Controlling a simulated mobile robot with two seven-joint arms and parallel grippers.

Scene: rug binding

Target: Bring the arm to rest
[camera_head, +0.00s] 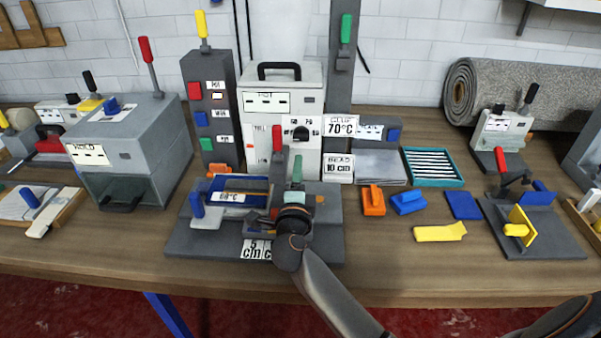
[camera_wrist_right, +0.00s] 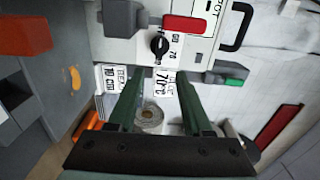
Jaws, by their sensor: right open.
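My right gripper (camera_head: 295,198) is over the grey binding fixture (camera_head: 190,240) at the front middle of the bench, with its arm coming in from the lower right. In the right wrist view its two green fingers (camera_wrist_right: 162,98) are apart, with nothing held between them. Beyond the fingers are the "70°C" sign (camera_wrist_right: 165,84) and the "10 cm" sign (camera_wrist_right: 112,78). My wrist and gripper hide part of the fixture, so I cannot tell whether the fingers touch it. My left gripper is in neither view.
A white pot machine (camera_head: 283,95) stands behind the fixture, with a red-handled lever (camera_head: 278,145) in front. A grey box machine (camera_head: 140,140) is at left. Orange (camera_head: 373,200), blue (camera_head: 408,203) and yellow (camera_head: 440,233) pieces lie right. A rolled grey rug (camera_head: 520,92) is at back right.

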